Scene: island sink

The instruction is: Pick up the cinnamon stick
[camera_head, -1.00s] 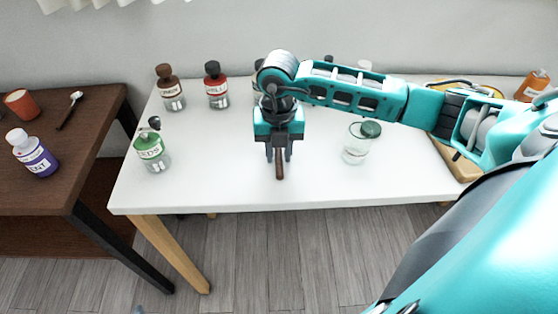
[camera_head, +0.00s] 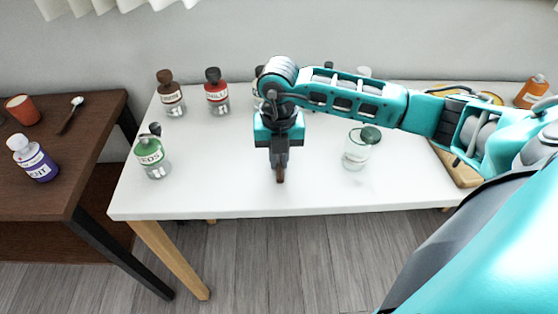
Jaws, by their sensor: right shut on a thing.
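The cinnamon stick (camera_head: 281,176) is a short brown stick near the front edge of the white table, in the middle of the head view. My right gripper (camera_head: 279,168) points down over it and is shut on it. The fingers hide part of the stick, and its near end shows below them. I cannot tell whether the stick touches the table. My left gripper is not in view.
A brown-labelled jar (camera_head: 170,95) and a red-labelled jar (camera_head: 216,92) stand behind. A dark side table (camera_head: 85,145) is at left.

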